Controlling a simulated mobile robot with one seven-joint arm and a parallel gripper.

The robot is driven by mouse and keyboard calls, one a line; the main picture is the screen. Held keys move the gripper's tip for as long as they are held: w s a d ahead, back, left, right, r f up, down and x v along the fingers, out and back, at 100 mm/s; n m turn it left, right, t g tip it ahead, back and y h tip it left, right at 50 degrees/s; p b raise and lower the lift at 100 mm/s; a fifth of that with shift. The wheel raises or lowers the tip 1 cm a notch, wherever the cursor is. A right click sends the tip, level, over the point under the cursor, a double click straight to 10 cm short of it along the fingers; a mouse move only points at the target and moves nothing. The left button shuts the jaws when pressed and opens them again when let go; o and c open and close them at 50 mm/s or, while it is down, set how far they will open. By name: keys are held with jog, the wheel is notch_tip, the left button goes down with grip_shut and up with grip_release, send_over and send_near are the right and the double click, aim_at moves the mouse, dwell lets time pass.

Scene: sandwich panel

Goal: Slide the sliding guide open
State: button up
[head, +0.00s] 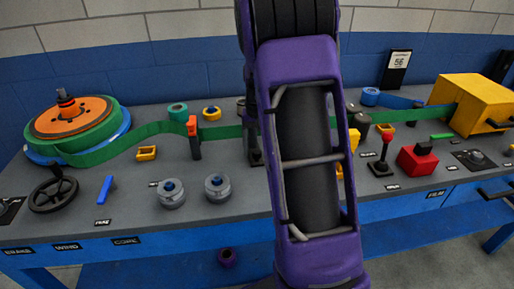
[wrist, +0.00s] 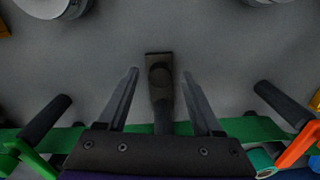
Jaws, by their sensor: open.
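A dark upright piece (wrist: 160,75) with a flat rectangular end stands on the grey bench, centred in the wrist view; it seems to be the sliding guide, but no label confirms it. In the head view a dark post (head: 255,157) shows beside my arm, likely the same piece, partly hidden. My gripper (wrist: 160,73) is open, with one finger on each side of the dark piece and visible gaps on both sides. The green strip (wrist: 240,128) runs behind the piece. My purple arm hides the gripper in the head view.
A green and orange reel (head: 75,127) is at left. An orange-topped post (head: 194,138) stands along the green strip. Two grey rollers (head: 172,194) (head: 217,187) lie in front. A red block (head: 418,160) and a yellow box (head: 472,103) are at right.

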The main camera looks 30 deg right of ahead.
jog(key=shift+c, duration=0.2)
grip_shut()
dwell(1.1)
